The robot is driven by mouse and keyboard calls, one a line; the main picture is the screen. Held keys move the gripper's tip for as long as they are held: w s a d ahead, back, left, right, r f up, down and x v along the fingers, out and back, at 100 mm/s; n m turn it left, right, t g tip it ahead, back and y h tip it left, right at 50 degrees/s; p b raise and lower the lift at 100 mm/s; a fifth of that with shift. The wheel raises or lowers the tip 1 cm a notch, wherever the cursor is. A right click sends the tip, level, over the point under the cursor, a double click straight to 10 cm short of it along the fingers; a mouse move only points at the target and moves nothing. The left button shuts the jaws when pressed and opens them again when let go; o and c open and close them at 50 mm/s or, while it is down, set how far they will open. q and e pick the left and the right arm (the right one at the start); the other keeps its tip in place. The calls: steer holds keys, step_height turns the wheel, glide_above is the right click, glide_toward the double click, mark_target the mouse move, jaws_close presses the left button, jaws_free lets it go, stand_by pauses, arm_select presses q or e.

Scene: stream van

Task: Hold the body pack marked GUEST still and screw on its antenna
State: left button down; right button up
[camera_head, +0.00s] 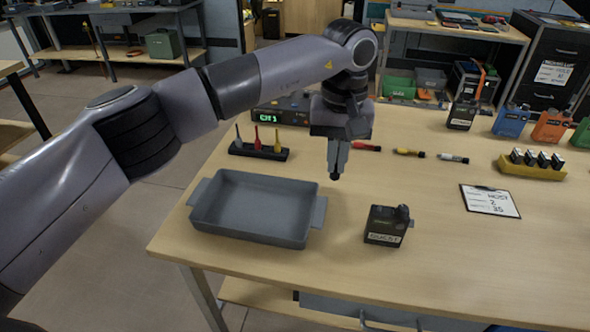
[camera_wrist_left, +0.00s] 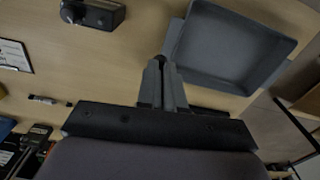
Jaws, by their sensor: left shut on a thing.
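The body pack (camera_head: 385,226) marked GUEST is a small black box with a knob on top. It stands on the wooden table, right of the grey tray, and shows at the top left of the left wrist view (camera_wrist_left: 92,14). My left gripper (camera_head: 335,172) is above the table, behind and left of the pack and apart from it. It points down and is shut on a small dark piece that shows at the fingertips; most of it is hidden. In the left wrist view the fingers (camera_wrist_left: 161,82) are close together. My right gripper is in neither view.
The empty grey tray (camera_head: 257,238) lies left of the pack. Behind it is a rack (camera_head: 258,152) with several thin coloured antennas. Several markers (camera_head: 408,153), a clipboard (camera_head: 490,201) and a yellow holder (camera_head: 531,168) lie farther right.

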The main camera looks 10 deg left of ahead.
arm_select(q)
step_height(320, 180, up, 3)
glide_above(380, 206)
steer(key=shift+f, duration=0.15)
stand_by(0.3)
steer(key=shift+f, duration=2.5)
steer(key=shift+r, duration=0.85)
